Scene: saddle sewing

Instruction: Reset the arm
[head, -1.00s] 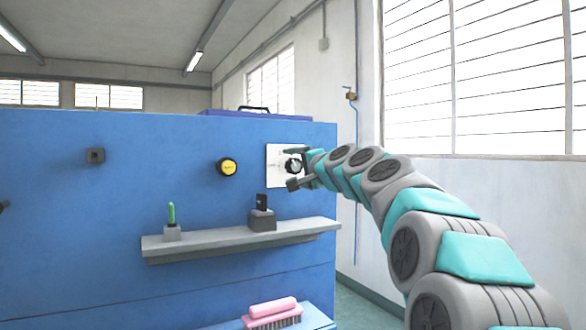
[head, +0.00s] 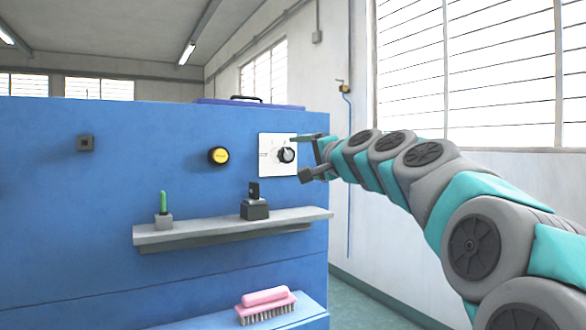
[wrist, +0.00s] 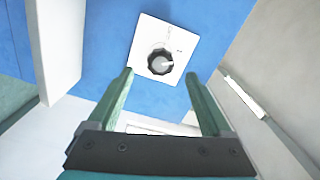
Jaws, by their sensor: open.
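My gripper (head: 305,157) is open and empty at the right end of the blue panel (head: 60,190). Its fingers point toward a white plate (head: 268,142) with a black round knob (head: 286,155). In the wrist view the two fingers (wrist: 160,92) are spread wide. The knob (wrist: 160,61) sits beyond and between the fingertips, apart from them. My arm reaches in from the lower right of the head view.
A grey shelf (head: 240,230) below holds a green-handled tool (head: 163,203) and a black switch on a dark block (head: 255,209). A yellow button (head: 219,156) is left of the plate. A pink brush (head: 266,305) lies lower. Free room lies right of the panel.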

